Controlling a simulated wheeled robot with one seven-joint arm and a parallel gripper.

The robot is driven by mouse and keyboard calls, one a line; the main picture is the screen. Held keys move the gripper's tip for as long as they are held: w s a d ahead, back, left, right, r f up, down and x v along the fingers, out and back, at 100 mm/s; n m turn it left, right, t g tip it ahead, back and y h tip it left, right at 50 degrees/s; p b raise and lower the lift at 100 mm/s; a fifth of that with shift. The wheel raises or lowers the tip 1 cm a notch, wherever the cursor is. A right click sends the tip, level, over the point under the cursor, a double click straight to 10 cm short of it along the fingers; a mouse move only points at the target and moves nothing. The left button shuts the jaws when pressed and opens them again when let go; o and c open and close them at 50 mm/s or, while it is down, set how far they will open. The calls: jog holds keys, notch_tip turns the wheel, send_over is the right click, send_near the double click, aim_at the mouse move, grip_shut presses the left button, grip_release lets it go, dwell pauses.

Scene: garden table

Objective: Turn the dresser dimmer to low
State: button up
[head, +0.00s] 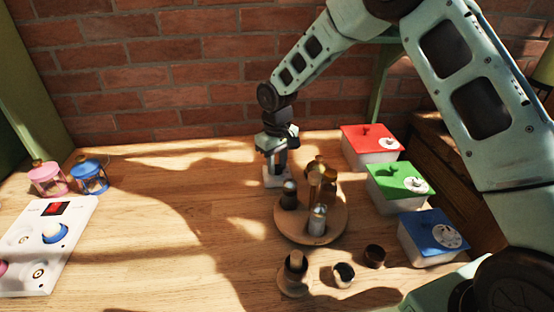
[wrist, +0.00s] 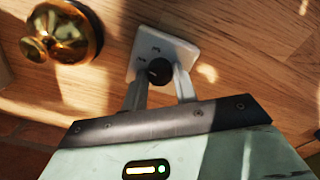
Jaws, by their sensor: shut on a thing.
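The dimmer is a small white square plate (wrist: 170,47) with a round black knob (wrist: 158,72) in the wrist view. In the head view its plate (head: 276,182) lies at the back of the wooden table, below my gripper (head: 276,165). My gripper points down, and in the wrist view its two fingers (wrist: 159,88) stand on either side of the knob, shut on it. Small dark marks show on the plate, but I cannot read them or tell the knob's setting. The knob is hidden by my gripper in the head view.
A round wooden tray (head: 290,228) with bottles stands close in front. A shiny brass object (wrist: 68,35) is beside the dimmer. Lidded boxes, red (head: 370,145), green (head: 400,190) and blue (head: 432,240), line the right. A white panel (head: 30,270) is at left. The table's left middle is clear.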

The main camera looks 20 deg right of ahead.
aim_at(277, 166)
jog(key=n+p, duration=0.2)
jog(key=n, duration=0.3)
jog(key=shift+r+n, duration=0.15)
jog(key=shift+n, duration=0.15)
jog(key=n+p, duration=0.1)
jog(key=n, duration=0.3)
jog(key=shift+n+p, duration=0.3)
jog(key=shift+n, duration=0.1)
jog(key=o, duration=1)
jog(key=shift+c, duration=0.2)
notch_tip(277, 166, up, 17)
jog(key=b, duration=0.2)
jog(key=shift+r, duration=0.1)
